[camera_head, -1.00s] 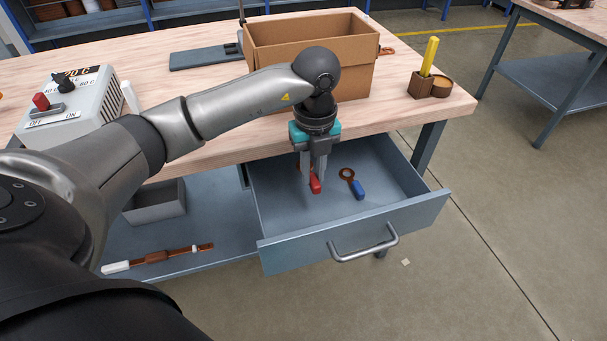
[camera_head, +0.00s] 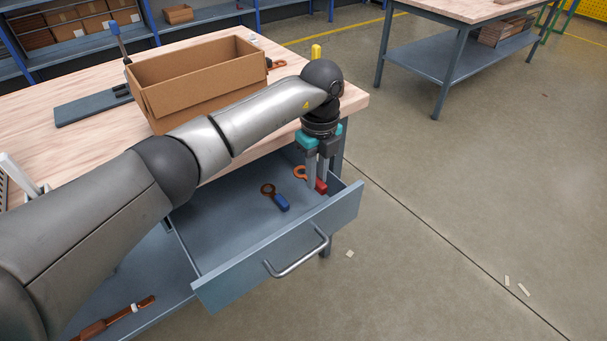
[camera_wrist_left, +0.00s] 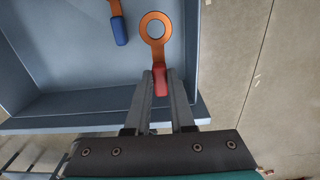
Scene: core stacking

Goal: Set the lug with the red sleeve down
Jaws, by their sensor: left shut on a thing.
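The lug with the red sleeve (camera_head: 320,186) has a copper ring and is inside the open drawer (camera_head: 225,225), near its right end. It also shows in the left wrist view (camera_wrist_left: 160,80), ring pointing away from the gripper. My left gripper (camera_head: 317,184) points down into the drawer and is shut on the red sleeve. I cannot tell whether the lug touches the drawer floor. A second lug with a blue sleeve (camera_head: 281,202) lies on the drawer floor to the left. My right gripper is not in view.
An open cardboard box (camera_head: 195,90) stands on the wooden table (camera_head: 90,150) above the drawer. The drawer's right wall and front panel with its handle (camera_head: 300,258) are close to my left gripper. The drawer floor left of the blue-sleeved lug is clear.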

